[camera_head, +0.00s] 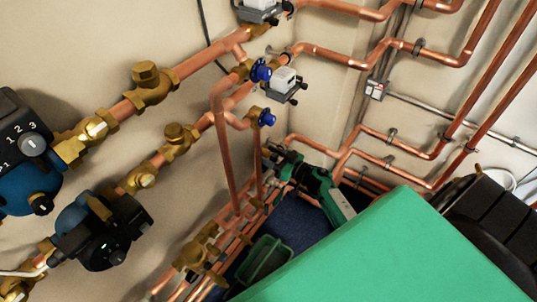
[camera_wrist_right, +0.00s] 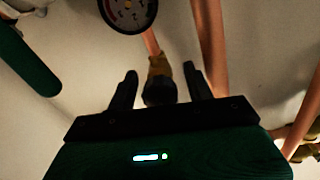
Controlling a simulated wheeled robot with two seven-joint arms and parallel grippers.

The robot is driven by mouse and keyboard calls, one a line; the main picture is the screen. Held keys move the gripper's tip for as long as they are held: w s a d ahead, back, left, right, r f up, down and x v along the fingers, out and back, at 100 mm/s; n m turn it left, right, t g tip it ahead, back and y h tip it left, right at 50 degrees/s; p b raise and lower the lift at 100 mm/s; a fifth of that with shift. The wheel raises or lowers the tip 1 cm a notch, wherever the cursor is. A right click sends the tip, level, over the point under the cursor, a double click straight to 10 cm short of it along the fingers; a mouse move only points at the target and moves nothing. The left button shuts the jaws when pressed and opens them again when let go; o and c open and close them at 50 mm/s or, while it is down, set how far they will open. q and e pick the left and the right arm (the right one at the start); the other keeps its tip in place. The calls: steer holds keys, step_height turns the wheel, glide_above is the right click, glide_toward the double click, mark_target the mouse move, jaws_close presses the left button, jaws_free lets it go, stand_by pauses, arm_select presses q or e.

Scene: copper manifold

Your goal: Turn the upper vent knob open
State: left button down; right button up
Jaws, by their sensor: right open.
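Two blue knobs sit on brass fittings on the copper pipework in the head view, an upper one (camera_head: 260,71) and a lower one (camera_head: 267,117). My right gripper (camera_head: 271,153) is below the lower blue knob, with its green wrist behind it. In the right wrist view its two black fingers (camera_wrist_right: 161,72) are apart. A dark round knob on a brass fitting (camera_wrist_right: 157,88) shows between them, with no clear contact. I cannot tell which knob this is. My left gripper is not in view.
Copper pipes and brass valves line the wall around the gripper. Two blue pumps (camera_head: 28,175) (camera_head: 75,225) are at the left. A green bin (camera_head: 265,260) stands below. A round gauge (camera_wrist_right: 128,12) is above the fingers in the wrist view.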

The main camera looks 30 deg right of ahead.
steer(key=shift+w+a, duration=0.15)
steer(key=shift+w, duration=0.15)
steer(key=c, duration=1)
